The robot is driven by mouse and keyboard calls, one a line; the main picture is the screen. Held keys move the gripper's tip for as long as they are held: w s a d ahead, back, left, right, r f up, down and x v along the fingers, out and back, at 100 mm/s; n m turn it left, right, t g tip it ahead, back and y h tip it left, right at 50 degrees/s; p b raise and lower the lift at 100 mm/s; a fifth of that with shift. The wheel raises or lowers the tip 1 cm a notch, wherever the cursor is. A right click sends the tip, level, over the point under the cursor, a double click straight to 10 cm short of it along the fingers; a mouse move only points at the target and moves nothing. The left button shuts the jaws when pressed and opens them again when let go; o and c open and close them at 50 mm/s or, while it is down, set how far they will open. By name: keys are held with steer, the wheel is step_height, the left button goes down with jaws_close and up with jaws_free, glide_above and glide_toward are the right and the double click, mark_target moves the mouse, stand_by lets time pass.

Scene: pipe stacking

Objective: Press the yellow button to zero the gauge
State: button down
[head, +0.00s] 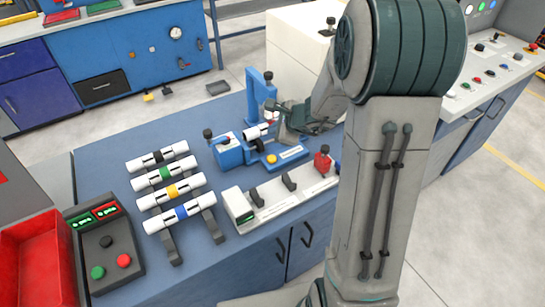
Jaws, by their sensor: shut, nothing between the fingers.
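A yellow button (271,158) sits on the front of the blue fixture (232,157), beside a pale label. My gripper (279,121) is shut and empty, above and slightly right of the first yellow button, near the blue upright post (259,92). It looks apart from the button, though depth is hard to judge. A white cylinder (256,131) lies in the blue fixture. A small display with green (246,217) is on the white fixture's left end.
Several white pipes (160,173) with coloured bands lie on a dark rack at left. A red clamp (322,160) is right of the gripper.

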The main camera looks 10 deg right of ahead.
steer(key=shift+f, duration=0.1)
steer(key=b, duration=0.6)
glide_above(274, 159)
step_height(274, 159, down, 7)
steer(key=shift+d+r, duration=0.1)
steer(key=shift+f+b, duration=0.9)
steer(key=shift+b, duration=0.1)
steer(key=shift+f, duration=0.1)
stand_by(0.9)
steer(key=shift+f+b, duration=0.3)
steer(key=shift+b, duration=0.35)
steer(key=shift+f+b, duration=0.45)
steer(key=shift+b, duration=0.1)
stand_by(0.4)
steer(key=shift+r, duration=0.2)
steer(key=shift+r+p, duration=0.65)
steer(key=shift+r, duration=0.05)
steer(key=shift+r, duration=0.1)
